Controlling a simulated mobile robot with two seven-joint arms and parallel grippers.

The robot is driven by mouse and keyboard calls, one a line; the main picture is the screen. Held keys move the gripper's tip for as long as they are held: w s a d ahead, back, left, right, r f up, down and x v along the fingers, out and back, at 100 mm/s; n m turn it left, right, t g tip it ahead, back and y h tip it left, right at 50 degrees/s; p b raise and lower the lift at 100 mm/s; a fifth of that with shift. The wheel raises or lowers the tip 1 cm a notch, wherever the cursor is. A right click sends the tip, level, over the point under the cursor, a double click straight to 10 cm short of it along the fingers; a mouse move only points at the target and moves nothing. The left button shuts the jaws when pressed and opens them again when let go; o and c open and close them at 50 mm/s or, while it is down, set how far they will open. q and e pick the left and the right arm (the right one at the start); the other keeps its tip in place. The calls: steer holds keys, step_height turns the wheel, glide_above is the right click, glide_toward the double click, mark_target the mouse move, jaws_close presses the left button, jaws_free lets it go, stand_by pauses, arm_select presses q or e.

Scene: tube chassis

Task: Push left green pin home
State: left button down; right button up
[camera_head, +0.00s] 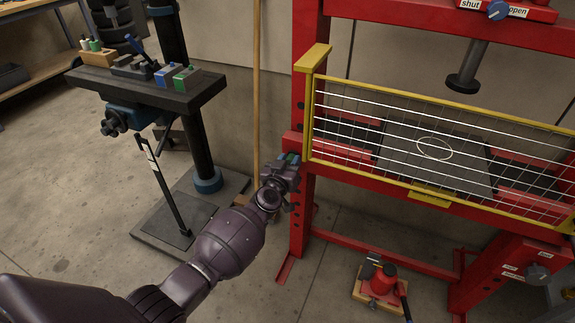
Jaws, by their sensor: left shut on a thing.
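My left gripper (286,165) is at the left upright (301,213) of the red press frame, just below the lower left corner of the yellow wire guard. It is shut on a small green pin (291,157) whose end shows between the fingers. The pin points towards the upright. How deep it sits in the upright is too small to tell. My right gripper is out of the picture.
The yellow guard (310,115) covers the press opening above the bed. A bench drill stand with a dark table (150,95) stands at the left. A red bottle jack (381,279) sits on the floor below the press. A wooden pole (256,90) leans behind my gripper.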

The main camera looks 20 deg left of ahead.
arm_select(q)
steer(key=shift+w+r, duration=0.1)
steer(key=shift+r, duration=0.05)
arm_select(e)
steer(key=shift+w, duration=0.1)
arm_select(q)
steer(key=c, duration=1.1)
jaws_free()
steer(key=o, duration=0.3)
steer(key=shift+w, duration=0.15)
steer(key=shift+s, duration=0.55)
steer(key=s+p, duration=0.3)
steer(key=s, duration=0.6)
steer(key=shift+s, duration=0.4)
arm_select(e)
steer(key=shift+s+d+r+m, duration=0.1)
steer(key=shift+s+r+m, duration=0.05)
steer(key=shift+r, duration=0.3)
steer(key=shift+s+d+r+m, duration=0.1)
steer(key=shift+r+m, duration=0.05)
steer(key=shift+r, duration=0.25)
